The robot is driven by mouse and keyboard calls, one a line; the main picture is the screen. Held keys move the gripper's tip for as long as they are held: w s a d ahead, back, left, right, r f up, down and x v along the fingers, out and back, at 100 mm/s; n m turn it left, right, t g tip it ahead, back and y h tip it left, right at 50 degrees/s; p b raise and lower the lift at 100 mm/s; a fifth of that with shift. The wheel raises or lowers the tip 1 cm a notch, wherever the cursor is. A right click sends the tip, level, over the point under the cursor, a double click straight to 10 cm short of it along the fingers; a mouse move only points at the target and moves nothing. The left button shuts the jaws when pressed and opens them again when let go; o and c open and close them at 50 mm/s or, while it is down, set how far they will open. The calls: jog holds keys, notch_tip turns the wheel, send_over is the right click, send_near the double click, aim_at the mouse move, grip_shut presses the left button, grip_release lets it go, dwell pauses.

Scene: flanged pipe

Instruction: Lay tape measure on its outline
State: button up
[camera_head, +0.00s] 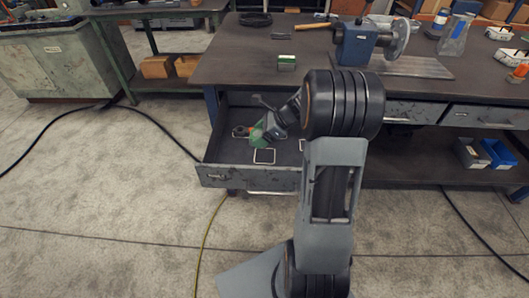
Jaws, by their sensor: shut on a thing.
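The drawer (208,165) under the bench is pulled open. My gripper (266,122) reaches down into it and is shut on a green thing, which looks like the tape measure (257,134). The tape measure is partly hidden by the gripper, and I cannot tell whether it touches the drawer floor. A pale square outline (264,156) shows empty on the drawer floor, nearer the drawer's front than the tape measure. A small dark round thing (240,132) lies left of the gripper. Part of another pale outline shows right of the gripper, partly behind my arm.
The bench top (240,65) above the drawer carries a green-and-white box (287,62), a hammer (312,26) and a blue vise-like machine (356,42). Closed drawers lie to the right. Dark cables cross the concrete floor, and a yellow one (207,236) runs below the drawer.

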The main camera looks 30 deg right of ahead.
jog(key=shift+s+d+f+b, duration=0.15)
jog(key=shift+s+f, duration=0.3)
jog(key=shift+f, duration=0.15)
jog(key=shift+s+d+f+b, duration=0.15)
jog(key=shift+s+f, duration=0.3)
jog(key=shift+f, duration=0.1)
jog(key=shift+s+f+b, duration=0.1)
jog(key=shift+f+b, duration=0.45)
jog(key=shift+f, duration=1.05)
jog(key=o, duration=1.1)
jog(key=shift+f, duration=0.1)
jog(key=shift+o, duration=0.2)
jog(key=shift+d+r, duration=0.15)
jog(key=shift+r, duration=0.1)
jog(key=p+v, duration=0.2)
jog(key=v, duration=0.9)
jog(key=shift+s+d+r+p, duration=0.2)
jog(key=shift+d+p, duration=0.05)
jog(key=shift+p, duration=0.1)
